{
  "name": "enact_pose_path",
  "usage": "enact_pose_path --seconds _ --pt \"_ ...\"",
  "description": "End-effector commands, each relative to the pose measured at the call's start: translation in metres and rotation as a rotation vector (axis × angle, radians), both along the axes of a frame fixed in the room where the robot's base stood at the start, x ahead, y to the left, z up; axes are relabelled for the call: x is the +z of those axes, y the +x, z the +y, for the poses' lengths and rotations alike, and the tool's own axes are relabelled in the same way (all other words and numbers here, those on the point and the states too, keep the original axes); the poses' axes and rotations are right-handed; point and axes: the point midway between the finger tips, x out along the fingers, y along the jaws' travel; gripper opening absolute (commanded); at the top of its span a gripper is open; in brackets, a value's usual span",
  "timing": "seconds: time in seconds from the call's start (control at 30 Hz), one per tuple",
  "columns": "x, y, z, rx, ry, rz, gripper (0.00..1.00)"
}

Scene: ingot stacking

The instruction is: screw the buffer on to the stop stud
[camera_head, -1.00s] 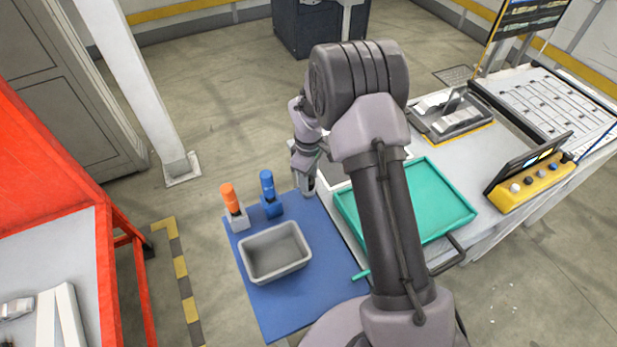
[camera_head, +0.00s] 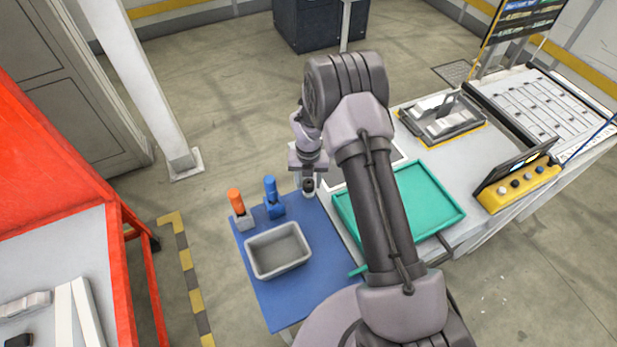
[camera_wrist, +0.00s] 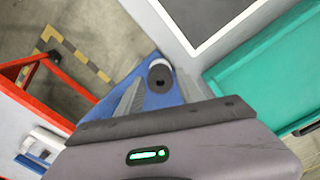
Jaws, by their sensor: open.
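A short dark cylinder (camera_head: 308,186), apparently the buffer, stands upright at the far right corner of the blue mat. The wrist view shows its round dark end with a small hole (camera_wrist: 160,83) and a pale rim behind it. I cannot tell whether that rim is the stop stud, nor how far any thread is engaged. My gripper (camera_head: 308,172) points down over the cylinder. In the wrist view its grey fingers (camera_wrist: 160,74) stand open on either side of the cylinder, and contact cannot be made out.
The blue mat (camera_head: 285,309) bears a grey bin (camera_head: 262,268), an orange-handled tool (camera_head: 236,202) and a blue-handled tool (camera_head: 270,187) in blocks. A teal tray (camera_head: 452,222) lies to the right. A red bench (camera_head: 112,270) stands left across a floor gap.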

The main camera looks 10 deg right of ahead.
Motion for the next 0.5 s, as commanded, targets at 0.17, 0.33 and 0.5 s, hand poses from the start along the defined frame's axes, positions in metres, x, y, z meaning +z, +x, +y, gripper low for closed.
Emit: enact_pose_path --seconds 0.17,0.33,0.5 --pt "-0.001 -0.0001 0.0 -0.001 0.0 0.0 0.38" --pt "-0.0009 -0.0001 0.0001 -0.002 0.0 0.0 0.05" --pt "-0.0042 0.0001 0.0003 -0.167 0.0 0.0 0.0"
